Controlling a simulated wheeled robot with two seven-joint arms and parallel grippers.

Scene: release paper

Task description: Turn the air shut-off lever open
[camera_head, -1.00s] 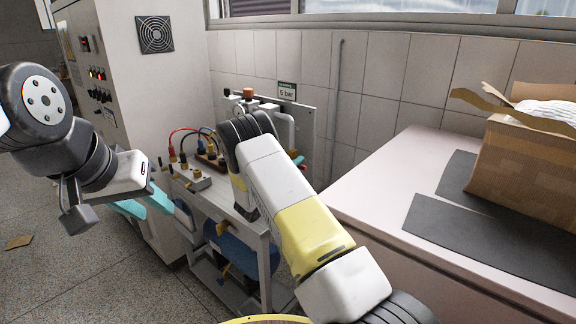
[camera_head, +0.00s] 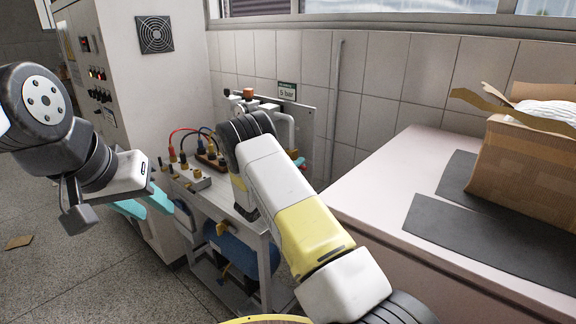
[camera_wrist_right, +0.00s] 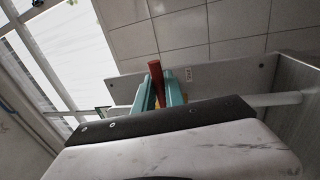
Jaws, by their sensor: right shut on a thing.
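In the right wrist view a red lever (camera_wrist_right: 156,80) stands between the two teal fingers of my right gripper (camera_wrist_right: 160,92), which is shut on it. A yellow part shows low between the fingers, mostly hidden.
The metal cart (camera_head: 205,199) carries a block with cables and knobs (camera_head: 185,174), with a blue tank (camera_head: 232,247) below. A grey cabinet (camera_head: 125,75) stands behind left. A bench (camera_head: 395,190) with dark mats and a cardboard box (camera_head: 525,165) is at right.

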